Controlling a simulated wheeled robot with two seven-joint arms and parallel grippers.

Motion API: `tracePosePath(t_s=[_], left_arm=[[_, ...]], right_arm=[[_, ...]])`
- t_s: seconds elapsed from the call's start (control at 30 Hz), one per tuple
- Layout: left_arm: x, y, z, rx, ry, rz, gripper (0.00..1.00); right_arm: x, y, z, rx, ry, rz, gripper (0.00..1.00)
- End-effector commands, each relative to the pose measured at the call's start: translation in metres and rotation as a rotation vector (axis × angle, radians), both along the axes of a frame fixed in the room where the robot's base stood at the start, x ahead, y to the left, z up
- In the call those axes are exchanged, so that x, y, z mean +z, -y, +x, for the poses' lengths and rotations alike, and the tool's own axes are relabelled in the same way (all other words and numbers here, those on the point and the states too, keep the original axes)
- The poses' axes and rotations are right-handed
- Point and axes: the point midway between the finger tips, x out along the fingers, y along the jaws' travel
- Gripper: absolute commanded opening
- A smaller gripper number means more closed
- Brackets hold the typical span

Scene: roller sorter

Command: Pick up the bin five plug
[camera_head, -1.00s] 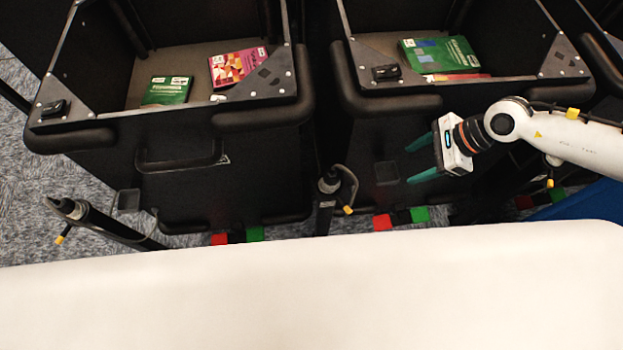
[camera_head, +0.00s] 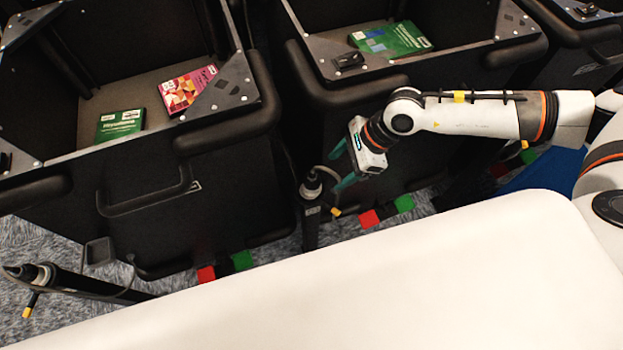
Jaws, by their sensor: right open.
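A black plug (camera_head: 313,184) with a cable and a yellow tab sits on top of an upright post between two black bins. A similar plug (camera_head: 30,272) sits on a post at the lower left. I cannot tell which one belongs to bin five. My right gripper (camera_head: 334,170), with teal fingers, is open and empty. It points left, just right of the middle plug, and appears apart from it; the depth is hard to judge. My left gripper is not in view.
The left bin (camera_head: 225,135) holds a green book (camera_head: 120,125) and a pink book (camera_head: 188,90). The right bin (camera_head: 470,58) holds another green book (camera_head: 392,40). Red and green blocks (camera_head: 370,219) lie low by the bins. A white surface (camera_head: 400,280) fills the foreground.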

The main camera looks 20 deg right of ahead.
Motion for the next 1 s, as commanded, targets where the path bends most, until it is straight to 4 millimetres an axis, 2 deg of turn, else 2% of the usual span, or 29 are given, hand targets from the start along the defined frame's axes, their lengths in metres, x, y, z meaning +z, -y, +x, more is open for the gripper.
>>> tracePosePath(t_s=[0.1, 0.37, 0.6, 0.73, 0.97, 1.0], left_arm=[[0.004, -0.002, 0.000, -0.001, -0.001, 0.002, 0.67], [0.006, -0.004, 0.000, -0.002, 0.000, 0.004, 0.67], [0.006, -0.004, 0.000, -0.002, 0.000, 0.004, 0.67], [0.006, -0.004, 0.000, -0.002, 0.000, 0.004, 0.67], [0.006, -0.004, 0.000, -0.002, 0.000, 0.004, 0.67], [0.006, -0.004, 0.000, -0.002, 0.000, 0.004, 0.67]], right_arm=[[0.001, -0.019, 0.003, 0.002, 0.000, 0.001, 0.62], [0.001, -0.038, 0.006, 0.002, 0.000, 0.000, 0.62], [-0.033, -0.057, 0.009, 0.000, -0.002, -0.001, 0.62], [-0.042, -0.062, 0.010, -0.002, -0.001, -0.001, 0.62], [-0.044, -0.063, 0.010, -0.002, -0.001, -0.001, 0.62], [-0.044, -0.062, 0.010, -0.002, -0.001, -0.001, 0.59]])
